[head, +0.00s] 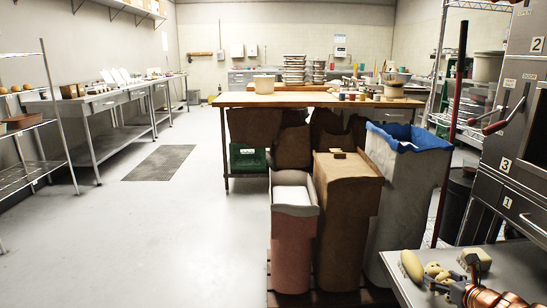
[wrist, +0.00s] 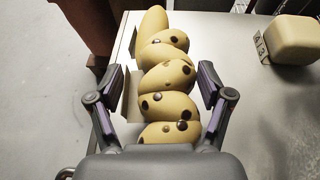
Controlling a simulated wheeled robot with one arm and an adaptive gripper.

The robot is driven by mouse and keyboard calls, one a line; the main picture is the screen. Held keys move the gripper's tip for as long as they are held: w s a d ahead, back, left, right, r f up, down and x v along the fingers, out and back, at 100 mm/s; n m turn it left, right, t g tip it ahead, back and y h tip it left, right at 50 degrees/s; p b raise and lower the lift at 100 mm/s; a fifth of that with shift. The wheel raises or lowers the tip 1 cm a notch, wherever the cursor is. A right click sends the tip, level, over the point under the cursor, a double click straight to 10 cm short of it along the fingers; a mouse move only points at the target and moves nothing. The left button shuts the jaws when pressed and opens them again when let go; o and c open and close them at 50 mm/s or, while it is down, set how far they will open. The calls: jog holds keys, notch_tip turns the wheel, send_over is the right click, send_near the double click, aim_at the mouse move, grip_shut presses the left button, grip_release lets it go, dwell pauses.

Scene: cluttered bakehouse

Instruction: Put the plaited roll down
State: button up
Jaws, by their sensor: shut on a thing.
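The plaited roll (wrist: 165,76) is a yellow, knobbly loaf with dark spots, and it runs away from me between the two fingers of my gripper (wrist: 161,88). The gripper is shut on it near its close end. In the head view the roll (head: 436,271) shows at the bottom right, over the steel table (head: 520,268), with my gripper (head: 462,277) at its right side. A smooth yellow piece (wrist: 153,21) is at the far end; I cannot tell whether it is part of the roll. Whether the roll touches the table top is unclear.
A pale block with a tag (wrist: 293,40) stands on the table to the right of the roll; it also shows in the head view (head: 478,259). Several bins, one with a blue liner (head: 408,135), stand left of the table. An oven (head: 520,140) rises behind it.

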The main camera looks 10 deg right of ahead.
aim_at(449, 276)
jog(key=d, duration=0.2)
jog(key=w+d, duration=0.1)
jog(key=shift+d+f, duration=0.2)
jog(key=shift+f, duration=0.1)
jog(key=shift+w+d+f, duration=0.1)
jog(key=shift+w+d, duration=0.15)
jog(key=shift+d, duration=0.55)
jog(key=shift+w+d, duration=0.3)
jog(key=shift+d, duration=0.45)
jog(key=shift+w+d+f, duration=0.1)
jog(key=shift+w+d, duration=0.15)
jog(key=shift+d, duration=0.55)
jog(key=shift+w+b, duration=0.15)
jog(key=shift+b, duration=0.15)
